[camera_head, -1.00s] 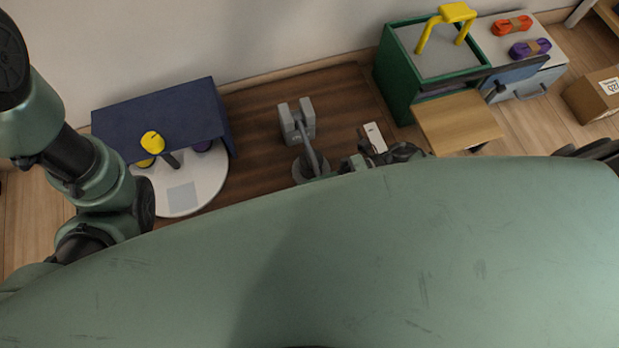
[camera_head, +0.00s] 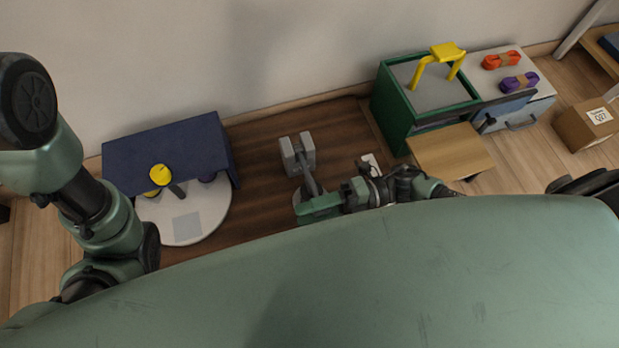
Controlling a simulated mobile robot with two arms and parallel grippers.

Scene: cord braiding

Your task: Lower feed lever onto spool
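A grey device (camera_head: 299,152) with two upright blocks and a slanting arm (camera_head: 311,183) stands on the dark wood panel at the middle; it looks like the feed lever, but I cannot be sure. Its round base is partly hidden. My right gripper (camera_head: 316,207) is at the near end of that arm, with its green fingers over the base. I cannot tell whether they touch it or how far apart they are. No thing is clearly recognisable as the spool. My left arm shows at the left, but its gripper is not in view.
A navy stand (camera_head: 165,150) and a white disc (camera_head: 208,228) with a yellow-knobbed piece (camera_head: 160,172) are at left. A cardboard box (camera_head: 588,125) stands far right.

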